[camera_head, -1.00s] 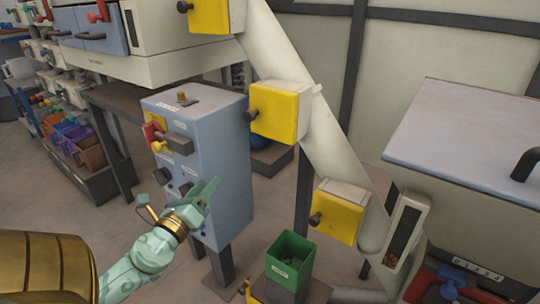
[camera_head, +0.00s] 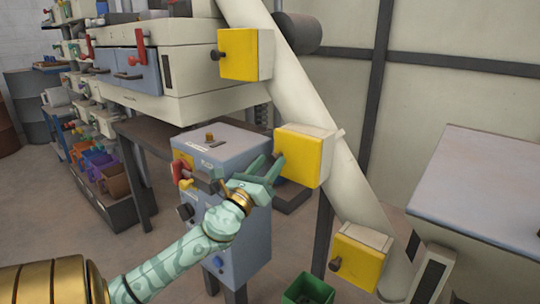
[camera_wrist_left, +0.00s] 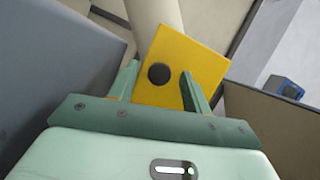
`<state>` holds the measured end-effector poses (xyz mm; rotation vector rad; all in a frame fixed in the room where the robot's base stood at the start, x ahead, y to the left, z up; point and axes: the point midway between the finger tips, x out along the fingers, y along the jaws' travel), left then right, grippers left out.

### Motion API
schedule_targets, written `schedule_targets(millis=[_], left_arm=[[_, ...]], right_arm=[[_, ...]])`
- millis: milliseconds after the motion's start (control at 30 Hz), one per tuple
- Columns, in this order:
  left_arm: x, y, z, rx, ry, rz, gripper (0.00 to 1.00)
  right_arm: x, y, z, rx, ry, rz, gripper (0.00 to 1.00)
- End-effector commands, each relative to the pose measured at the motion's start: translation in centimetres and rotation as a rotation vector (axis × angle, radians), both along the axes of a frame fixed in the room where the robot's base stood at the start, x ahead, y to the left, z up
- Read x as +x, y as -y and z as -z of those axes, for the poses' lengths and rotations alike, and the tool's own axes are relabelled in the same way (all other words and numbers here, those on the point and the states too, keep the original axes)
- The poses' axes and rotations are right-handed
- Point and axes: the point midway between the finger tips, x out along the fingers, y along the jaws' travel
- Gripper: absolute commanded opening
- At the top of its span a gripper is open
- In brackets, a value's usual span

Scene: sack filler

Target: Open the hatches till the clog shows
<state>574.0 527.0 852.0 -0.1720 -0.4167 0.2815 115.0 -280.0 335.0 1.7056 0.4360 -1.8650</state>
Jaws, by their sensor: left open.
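Three yellow hatches sit along the slanted cream pipe (camera_head: 350,180): an upper one (camera_head: 238,55), a middle one (camera_head: 300,155) and a lower one (camera_head: 357,264). All three look shut, each with a dark knob. My left gripper (camera_head: 268,168) is open at the middle hatch's knob (camera_head: 279,160). In the left wrist view the open fingers (camera_wrist_left: 160,78) point at a yellow hatch (camera_wrist_left: 200,58), with its round dark knob (camera_wrist_left: 159,73) between them in the picture. I cannot tell whether they touch it. No clog is visible. My right gripper is not in view.
A blue-grey control cabinet (camera_head: 240,240) with knobs and a red handle stands behind my left arm. A green bin (camera_head: 308,290) is on the floor below the pipe. A large grey-topped box (camera_head: 480,190) stands at the right. Shelves with bins are at the far left.

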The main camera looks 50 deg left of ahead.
Motion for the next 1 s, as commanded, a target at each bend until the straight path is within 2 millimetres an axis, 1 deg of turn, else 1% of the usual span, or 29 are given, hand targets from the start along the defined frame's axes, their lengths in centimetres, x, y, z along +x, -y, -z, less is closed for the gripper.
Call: schedule_targets(millis=[33,100,200,500,533,567,600,667,700,967,1000], left_arm=[[0.7,-0.2,-0.3,0.001,0.001,0.002,0.48],[1.4,-0.4,-0.5,0.0,0.0,0.001,0.48],[2.0,-0.7,-0.7,-0.001,-0.001,0.002,0.48],[2.2,-0.8,-0.8,-0.002,0.0,0.001,0.48],[2.2,-0.8,-0.8,-0.002,0.0,0.001,0.43],[2.2,-0.8,-0.8,-0.002,0.0,0.001,0.34],[2.2,-0.8,-0.8,-0.002,0.0,0.001,0.23],[2.2,-0.7,-0.8,-0.002,0.0,0.001,0.07],[2.2,-0.7,-0.8,-0.002,0.0,0.001,0.0],[2.3,-0.8,-0.9,-0.003,0.001,-0.012,0.0],[2.4,-0.8,-1.0,-0.003,0.001,-0.019,0.0]], right_arm=[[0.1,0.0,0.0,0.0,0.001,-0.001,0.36],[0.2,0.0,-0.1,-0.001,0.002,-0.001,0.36],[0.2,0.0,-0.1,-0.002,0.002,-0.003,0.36],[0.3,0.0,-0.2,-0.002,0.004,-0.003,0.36],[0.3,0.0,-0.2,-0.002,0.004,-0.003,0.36],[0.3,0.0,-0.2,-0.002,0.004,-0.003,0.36],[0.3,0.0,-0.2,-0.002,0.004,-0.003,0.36],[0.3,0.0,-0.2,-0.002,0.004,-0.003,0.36],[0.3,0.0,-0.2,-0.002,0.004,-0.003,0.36],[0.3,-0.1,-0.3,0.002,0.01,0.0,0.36],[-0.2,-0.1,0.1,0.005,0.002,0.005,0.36]])
